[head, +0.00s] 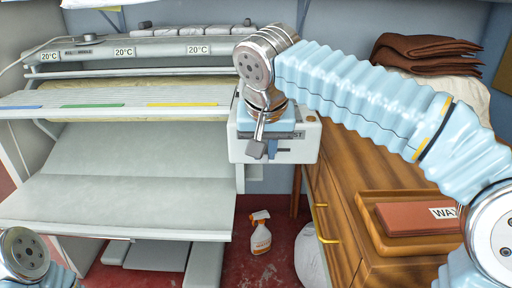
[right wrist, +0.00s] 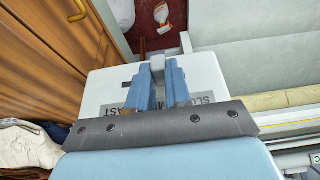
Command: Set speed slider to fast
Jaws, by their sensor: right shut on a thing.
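The white control box (head: 300,152) stands at the right end of the ironer. Its front carries a grey label, and the letters "ST" show at its right end in the head view. My right gripper (head: 258,150) is at the box, pointing down over its front. In the right wrist view its two blue fingers (right wrist: 161,72) are shut on a small grey slider knob (right wrist: 157,64). The fingers cover part of the speed label (right wrist: 205,98), so the knob's exact setting cannot be read. My left gripper is not in view; only a left arm joint shows at bottom left.
The ironer's padded roller (head: 150,88) and grey feed sheet (head: 130,185) lie left of the box. A wooden cabinet (head: 345,190) with a tray and red wax block (head: 420,218) stands at right. A spray bottle (head: 261,233) is on the red floor below.

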